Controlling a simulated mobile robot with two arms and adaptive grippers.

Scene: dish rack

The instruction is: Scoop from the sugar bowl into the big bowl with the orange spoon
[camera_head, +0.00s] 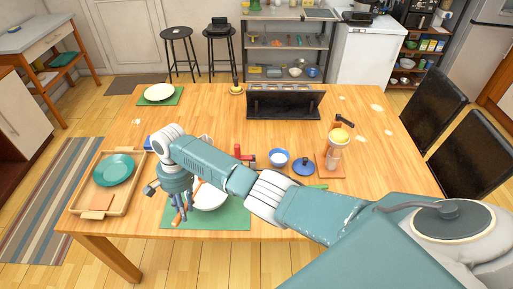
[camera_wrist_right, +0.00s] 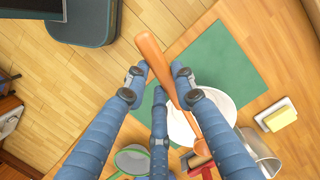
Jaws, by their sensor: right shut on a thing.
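My right gripper (camera_head: 181,212) is shut on the orange spoon (camera_wrist_right: 148,52), whose brown-orange handle passes between the fingers in the right wrist view (camera_wrist_right: 158,84). The white big bowl (camera_head: 212,199) stands on a green mat (camera_head: 233,217), just right of the gripper and partly hidden by my arm. The sugar bowl (camera_head: 279,160), blue with white contents, stands farther right, beyond my forearm. My left gripper is not in view.
A blue lid (camera_head: 304,166) lies right of the sugar bowl. A jar (camera_head: 334,155) stands on an orange board. A wooden tray (camera_head: 133,183) with a teal plate (camera_head: 114,170) is at left. A black rack (camera_head: 284,103) stands at the back. The middle back of the table is mostly clear.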

